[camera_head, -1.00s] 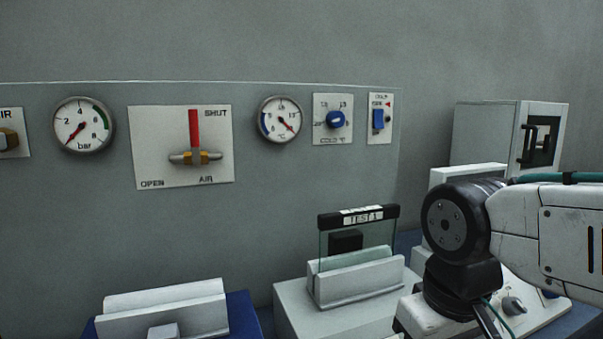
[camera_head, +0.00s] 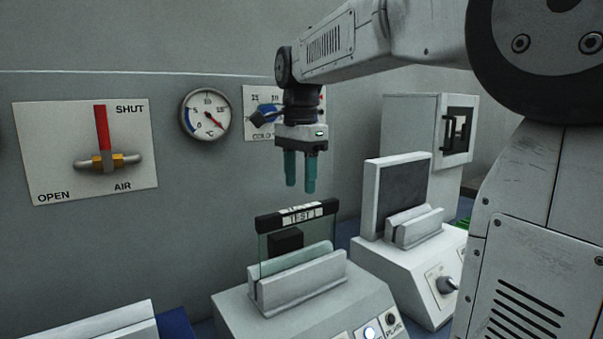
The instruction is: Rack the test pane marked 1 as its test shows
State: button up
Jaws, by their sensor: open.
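The test pane (camera_head: 318,231) is clear glass with a black top bar labelled TEST 1. It stands upright in a slotted white holder (camera_head: 300,283) on a white box, with a dark block showing behind the glass. My gripper (camera_head: 300,187) points down with two teal fingers apart and nothing between them. It is above the pane's top bar, not touching it. The box's front has a lit button (camera_head: 370,334) and a dark knob marked PLATE (camera_head: 391,320). A white rack (camera_head: 95,325) shows partly at the bottom left, on a blue surface.
A white unit with a dark upright screen (camera_head: 402,190) and a knob (camera_head: 446,285) stands to the right. A cabinet with a handled door (camera_head: 457,130) is behind it. The wall panel carries a red-handled AIR valve (camera_head: 102,130), upright at SHUT, and a °C dial (camera_head: 208,114).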

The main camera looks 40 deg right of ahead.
aim_at(300, 208)
jog(key=shift+w+d+m, duration=0.3)
jog(key=shift+w+m, duration=0.1)
jog(key=shift+w, duration=0.05)
jog(key=shift+f, duration=4.35)
jog(key=shift+c, duration=0.4)
grip_shut()
jog(key=shift+r, duration=0.1)
